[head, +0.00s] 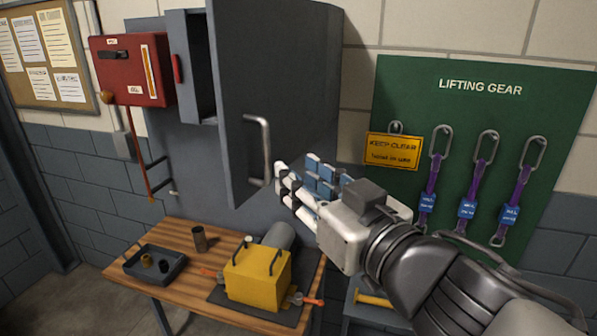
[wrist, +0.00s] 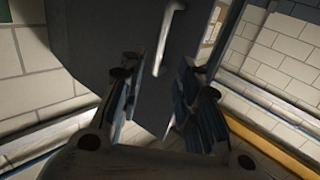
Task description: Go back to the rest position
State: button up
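My gripper (head: 298,172) is raised over the right part of the workbench, in front of the open grey cabinet door (head: 236,110). Its fingers are apart with nothing between them. In the wrist view the gripper (wrist: 160,92) also shows a clear gap, with the grey door (wrist: 95,40) and its handle (wrist: 166,40) beyond it. In the head view the door's handle (head: 265,150) is just left of the fingertips, and no contact is visible. My arm reaches in from the lower right.
A green lifting-gear board (head: 480,110) with hanging purple slings is behind my arm. A red box (head: 130,70) is at the left.

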jog(key=d+f+m+g+h+b, duration=0.2)
jog(key=d+f+m+h+b, duration=0.4)
jog(key=d+f+h+b, duration=0.65)
jog(key=s+f+g+y+b, duration=0.1)
jog(key=s+f+g, duration=0.2)
jog(key=s+f, duration=0.2)
jog(key=s+f+g+y+b, duration=0.1)
jog(key=s+f+g, duration=0.2)
jog(key=f, duration=0.9)
jog(key=s+f+g+y+b, duration=0.1)
jog(key=s+f+g, duration=0.2)
jog(key=s+f, duration=0.6)
jog(key=shift+a+y+b, duration=0.25)
jog(key=shift+y+b, duration=0.1)
jog(key=shift+b, duration=0.05)
